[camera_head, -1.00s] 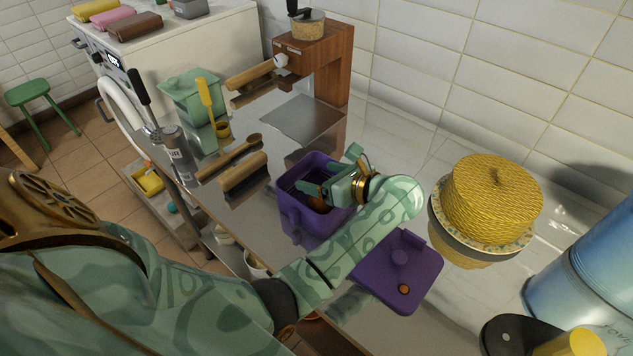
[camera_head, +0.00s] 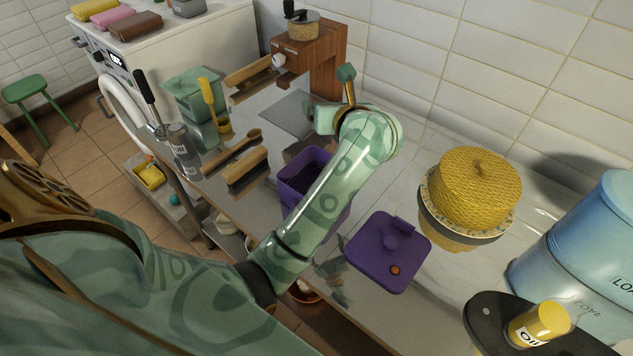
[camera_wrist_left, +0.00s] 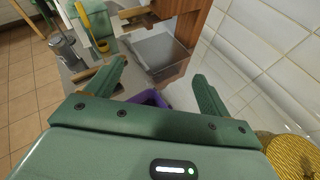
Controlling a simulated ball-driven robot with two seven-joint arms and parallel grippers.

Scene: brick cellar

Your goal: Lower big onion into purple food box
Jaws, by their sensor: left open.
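The purple food box (camera_head: 291,196) stands open on the metal counter, partly covered by my left forearm. It also shows in the wrist view as a purple rim (camera_wrist_left: 153,98) behind my gripper's body. The visible inside of the box is dark, and I cannot make out the big onion in either view. The purple lid (camera_head: 372,247) lies flat on the counter to the right of the box, with a small orange spot on it. My left gripper (camera_head: 328,95) is open and empty, above and beyond the box; its spread fingers show in the wrist view (camera_wrist_left: 160,70). My right gripper is out of view.
A wooden coffee machine (camera_head: 325,55) stands behind the gripper. Brushes (camera_head: 246,168) and a green container (camera_head: 190,92) are at the left. A yellow woven cover (camera_head: 474,187) sits on a stand at the right, near a blue bin (camera_head: 590,260).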

